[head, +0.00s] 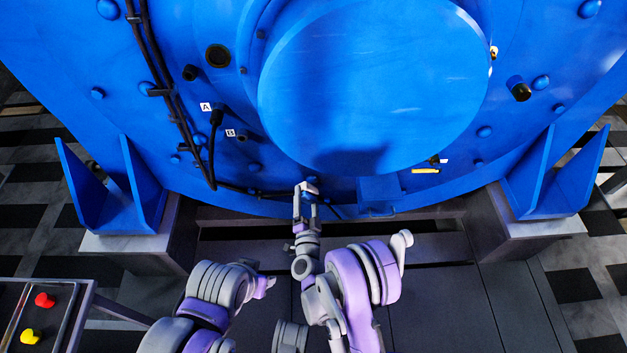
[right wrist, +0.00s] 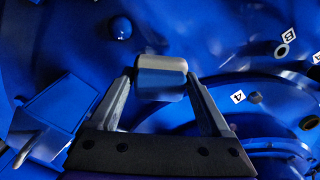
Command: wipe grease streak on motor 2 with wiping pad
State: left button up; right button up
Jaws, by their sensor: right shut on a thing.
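The big blue motor (head: 215,130) fills the upper part of the head view; nothing readable marks it as motor 2. My right gripper (head: 306,197) is at the motor's lower front, left of a small blue box. It is shut on a small pale grey wiping pad (head: 308,187). In the right wrist view the pad (right wrist: 162,78) sits between both fingertips, near the blue surface; I cannot tell whether it touches. My left gripper (head: 264,286) is low, left of the right arm; its jaws are too unclear to tell. I cannot make out a grease streak.
The small blue box (head: 378,195) juts out right of my right gripper. A black cable (head: 180,120) runs down the motor's left side, near labels A (head: 205,107) and B (head: 230,133). A tray (head: 62,318) with red and yellow pieces stands at lower left.

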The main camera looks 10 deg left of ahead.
jog(key=shift+w+a+f+b, duration=0.35)
jog(key=shift+w+b, duration=0.1)
jog(key=shift+w, duration=0.7)
jog(key=shift+w+a+f+b, duration=0.4)
jog(key=shift+w, duration=0.7)
jog(key=shift+w+a+f+b, duration=0.35)
jog(key=shift+w+b, duration=0.1)
jog(key=shift+w, duration=0.7)
jog(key=shift+x, duration=1.05)
jog(key=d, duration=0.2)
jog(key=w+d, duration=0.1)
jog(key=d, duration=0.1)
jog(key=shift+w+b, duration=0.1)
jog(key=shift+b, duration=0.2)
jog(key=shift+s+a+r+p, duration=0.1)
jog(key=shift+s+a+p, duration=0.1)
jog(key=shift+a+p, duration=0.4)
jog(key=shift+s+a+r+p, duration=0.15)
jog(key=shift+a+p, duration=0.2)
jog(key=shift+a, duration=0.4)
jog(key=shift+s+a+f, duration=0.1)
jog(key=shift+a+f, duration=0.05)
jog(key=shift+a, duration=0.65)
jog(key=shift+c, duration=0.7)
